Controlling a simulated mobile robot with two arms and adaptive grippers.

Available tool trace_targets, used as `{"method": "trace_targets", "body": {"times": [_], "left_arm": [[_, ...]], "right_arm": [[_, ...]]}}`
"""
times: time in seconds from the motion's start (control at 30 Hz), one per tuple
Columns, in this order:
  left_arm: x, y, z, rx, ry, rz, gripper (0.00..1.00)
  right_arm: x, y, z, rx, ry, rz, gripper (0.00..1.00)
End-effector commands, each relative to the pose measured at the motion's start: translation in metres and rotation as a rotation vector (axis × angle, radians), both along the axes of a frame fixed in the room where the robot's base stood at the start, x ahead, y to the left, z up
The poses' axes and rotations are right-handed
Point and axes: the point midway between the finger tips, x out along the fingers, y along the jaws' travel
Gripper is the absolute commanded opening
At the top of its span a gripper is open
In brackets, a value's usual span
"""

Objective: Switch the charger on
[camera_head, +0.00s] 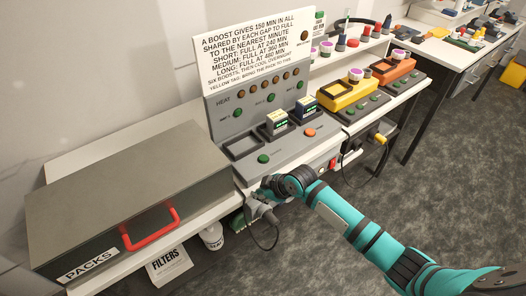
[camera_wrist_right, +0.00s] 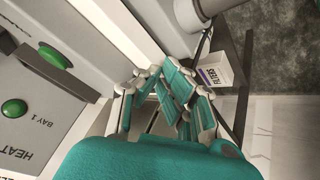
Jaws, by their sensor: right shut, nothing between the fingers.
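The grey charger (camera_head: 275,150) stands on the bench in the head view, with battery packs (camera_head: 277,122) in two of its bays and the left bay empty. A red switch (camera_head: 332,164) shows on the bench front, right of my right gripper. My right gripper (camera_head: 262,200) is low at the charger's front left edge, by a grey plug-like part (camera_head: 266,216) with a dark cable; contact is unclear. In the wrist view its fingers (camera_wrist_right: 170,95) are shut and empty, beside the charger panel (camera_wrist_right: 45,95).
A large grey PACKS box (camera_head: 130,195) with a red handle stands left. A FILTERS box (camera_head: 168,264) and a white tub (camera_head: 212,236) are below the bench edge. Yellow (camera_head: 350,93) and orange (camera_head: 392,69) units stand to the right.

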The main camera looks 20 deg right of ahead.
Motion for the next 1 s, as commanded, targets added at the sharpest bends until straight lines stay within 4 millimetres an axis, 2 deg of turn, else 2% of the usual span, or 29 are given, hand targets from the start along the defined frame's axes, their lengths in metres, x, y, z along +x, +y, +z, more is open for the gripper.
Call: {"method": "trace_targets", "body": {"times": [0.03, 0.2, 0.4, 0.6, 1.0], "left_arm": [[0.0, 0.0, 0.007, 0.0, 0.001, 0.0, 0.38], [-0.002, 0.0, 0.015, 0.001, 0.004, 0.0, 0.38], [-0.004, 0.001, 0.022, 0.001, 0.007, 0.0, 0.38], [-0.004, 0.001, 0.024, 0.001, 0.007, 0.0, 0.38], [-0.004, 0.001, 0.023, 0.001, 0.007, 0.0, 0.38]], "right_arm": [[0.02, -0.005, 0.024, -0.018, -0.037, 0.033, 0.0], [0.066, -0.018, 0.08, -0.062, -0.134, 0.133, 0.0], [0.102, -0.033, 0.131, -0.104, -0.216, 0.204, 0.0], [0.115, -0.041, 0.152, -0.123, -0.25, 0.23, 0.0], [0.116, -0.041, 0.153, -0.123, -0.253, 0.232, 0.0]]}}
